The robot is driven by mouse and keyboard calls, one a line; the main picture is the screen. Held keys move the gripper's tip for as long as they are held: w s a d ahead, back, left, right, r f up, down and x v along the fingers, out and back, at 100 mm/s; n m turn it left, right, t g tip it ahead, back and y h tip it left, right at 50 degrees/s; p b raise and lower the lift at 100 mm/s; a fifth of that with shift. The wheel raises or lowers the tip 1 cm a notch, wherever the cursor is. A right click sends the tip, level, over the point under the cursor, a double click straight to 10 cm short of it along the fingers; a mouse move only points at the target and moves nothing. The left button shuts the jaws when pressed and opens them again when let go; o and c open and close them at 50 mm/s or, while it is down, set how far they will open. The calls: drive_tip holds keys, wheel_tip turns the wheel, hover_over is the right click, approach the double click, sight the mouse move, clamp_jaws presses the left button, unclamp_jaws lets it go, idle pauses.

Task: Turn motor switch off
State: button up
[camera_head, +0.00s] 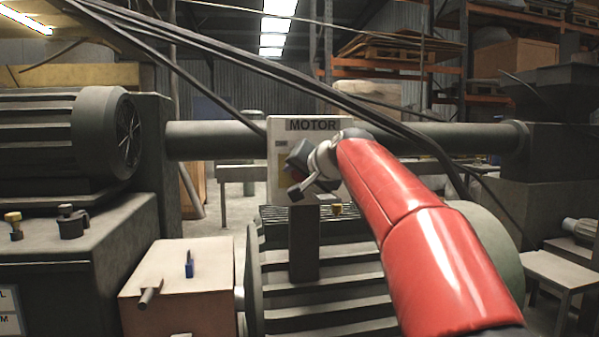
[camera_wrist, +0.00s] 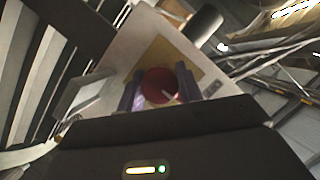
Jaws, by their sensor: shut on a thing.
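The motor switch box (camera_head: 275,133) is a pale panel labelled MOTOR on a dark post, in the middle of the head view. In the wrist view its panel (camera_wrist: 118,62) is tilted in the picture and carries a yellow plate (camera_wrist: 163,52) with a round red switch knob (camera_wrist: 160,84). My gripper (camera_head: 297,163) is at the front of the box and hides most of the knob in the head view. In the wrist view my gripper's fingers (camera_wrist: 160,90) lie on both sides of the knob and are shut on it. A pale mark shows on the knob's face.
A horizontal pipe (camera_head: 215,140) runs behind the box, and dark cables (camera_head: 225,58) cross above it. A ribbed motor housing (camera_head: 345,290) lies below. A pale box with levers (camera_head: 180,270) stands at lower left, beside a large machine (camera_head: 60,130).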

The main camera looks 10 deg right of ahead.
drive_tip(key=shift+f, duration=0.15)
drive_tip(key=o, duration=1)
drive_tip(key=b+v, duration=0.1)
drive_tip(key=v, duration=0.6)
drive_tip(key=shift+s+d+r, duration=0.1)
drive_tip(key=shift+s+r, duration=0.15)
drive_tip(key=shift+s, duration=0.1)
